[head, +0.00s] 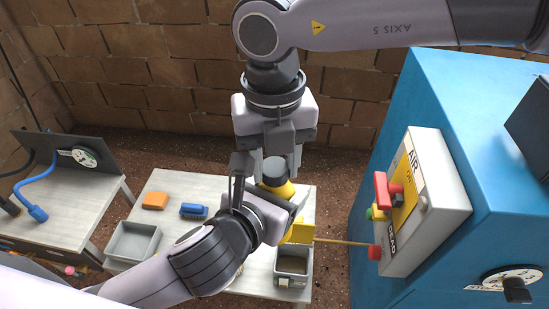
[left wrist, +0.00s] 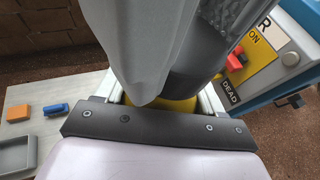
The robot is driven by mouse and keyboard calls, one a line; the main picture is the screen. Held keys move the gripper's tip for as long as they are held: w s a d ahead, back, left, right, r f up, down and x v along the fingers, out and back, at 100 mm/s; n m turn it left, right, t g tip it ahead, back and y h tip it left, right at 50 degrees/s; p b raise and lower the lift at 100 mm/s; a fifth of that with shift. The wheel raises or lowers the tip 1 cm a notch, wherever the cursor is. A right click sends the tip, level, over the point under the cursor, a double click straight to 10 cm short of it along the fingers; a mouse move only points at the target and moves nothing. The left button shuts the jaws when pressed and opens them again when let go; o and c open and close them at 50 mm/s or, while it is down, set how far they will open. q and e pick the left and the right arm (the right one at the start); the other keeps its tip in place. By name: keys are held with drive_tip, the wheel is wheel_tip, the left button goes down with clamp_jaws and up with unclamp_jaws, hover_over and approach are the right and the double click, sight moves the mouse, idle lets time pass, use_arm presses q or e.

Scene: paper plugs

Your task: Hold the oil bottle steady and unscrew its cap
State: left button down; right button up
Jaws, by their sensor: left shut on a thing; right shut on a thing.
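The oil bottle (head: 284,188) is yellow with a dark grey cap (head: 275,171). It stands upright between my grippers over the pale table. My left gripper (head: 268,197) is shut on the bottle's body from the left and hides much of it. My right gripper (head: 277,157) comes down from above and is shut on the cap, with a finger on either side. In the left wrist view a small part of the yellow bottle (left wrist: 178,105) shows behind a large grey finger. I cannot tell whether the cap has turned.
The pale table (head: 160,185) holds an orange block (head: 155,200), a blue brush (head: 194,211), a grey tray (head: 133,241) and a grey bin (head: 292,268). A blue machine (head: 440,90) with a control box (head: 430,200) stands close at right. A second bench (head: 70,205) is at left.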

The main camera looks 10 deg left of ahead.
drive_tip(key=o, duration=1.2)
drive_tip(key=shift+c, duration=0.2)
